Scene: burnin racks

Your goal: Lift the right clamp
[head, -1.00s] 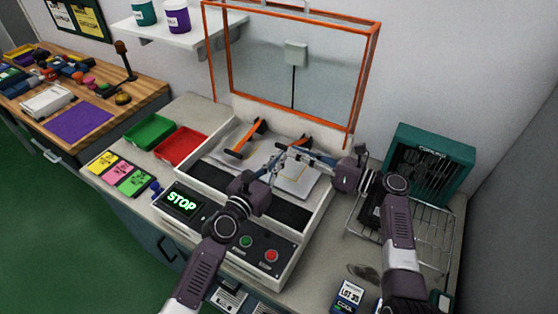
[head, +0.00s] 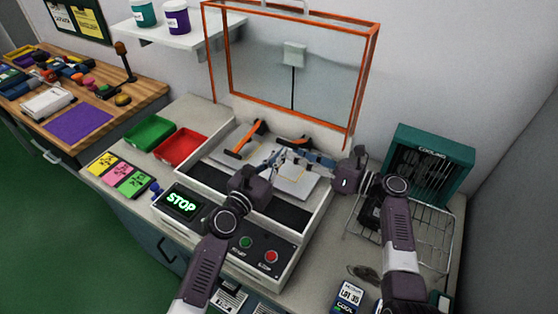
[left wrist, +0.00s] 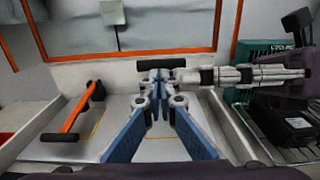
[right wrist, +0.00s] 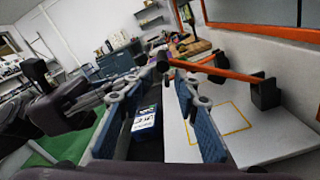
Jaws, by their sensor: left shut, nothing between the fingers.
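The right clamp (right wrist: 235,73) has an orange lever with a black crossbar grip and black base. In the right wrist view its lever slopes up from the base, and the grip appears between or just beyond my right fingertips. Contact cannot be told. My right gripper (right wrist: 163,82) is apart-fingered and open. My left gripper (left wrist: 157,80) is shut and empty, in front of the right clamp. It hides most of that clamp in the left wrist view, where the black grip (left wrist: 162,63) shows above its fingertips. The left clamp (head: 246,138) lies lowered on the left plate.
The orange-framed clear cover (head: 374,80) stands raised behind. Red (head: 182,150) and green (head: 150,132) trays lie left of the station. A teal cooling unit (head: 465,160) and wire rack (head: 440,250) stand right. The front panel has a STOP display (head: 181,202) and buttons.

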